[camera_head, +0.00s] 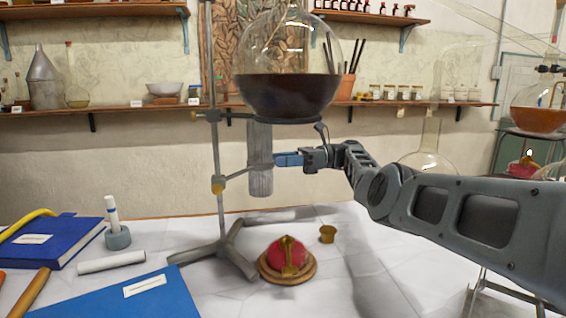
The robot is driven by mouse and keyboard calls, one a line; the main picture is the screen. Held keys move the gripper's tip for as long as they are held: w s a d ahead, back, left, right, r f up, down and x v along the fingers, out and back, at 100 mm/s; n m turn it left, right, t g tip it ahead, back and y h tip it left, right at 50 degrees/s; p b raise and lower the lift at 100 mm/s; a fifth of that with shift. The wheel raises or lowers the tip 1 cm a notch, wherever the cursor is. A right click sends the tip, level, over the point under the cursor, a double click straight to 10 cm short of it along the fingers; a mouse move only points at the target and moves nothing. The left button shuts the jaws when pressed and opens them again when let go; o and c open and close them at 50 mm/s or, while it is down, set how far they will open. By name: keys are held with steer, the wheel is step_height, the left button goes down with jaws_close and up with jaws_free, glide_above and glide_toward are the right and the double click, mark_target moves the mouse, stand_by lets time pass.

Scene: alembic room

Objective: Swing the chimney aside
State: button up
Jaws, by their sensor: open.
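The chimney, a grey ribbed upright cylinder (260,165), hangs below the round flask. A side arm with a brass knob (218,187) joins it to the metal stand's rod (215,130). My gripper (278,160) comes in level from the right. Its blue fingers are at the chimney's right edge, about mid-height. I cannot tell whether they touch it or reach partly around it. The finger gap is hard to see from this side, but the gripper is open. A red and gold domed object (288,257) on a round wooden base stands on the table below.
The big flask (287,90) of dark liquid sits on a ring just above my gripper. The stand's tripod foot (232,250) spreads over the white table. A small brass cup (327,234) stands right of the domed object.

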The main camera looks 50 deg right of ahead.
step_height(320, 180, up, 4)
steer(key=shift+f+p, duration=0.25)
steer(key=shift+p, duration=0.35)
steer(key=s+d+r+p, duration=0.2)
steer(key=s+d+r, duration=0.4)
steer(key=s, duration=0.3)
steer(key=shift+d+r+p, duration=0.4)
steer(key=shift+d, duration=0.15)
steer(key=shift+s, duration=0.1)
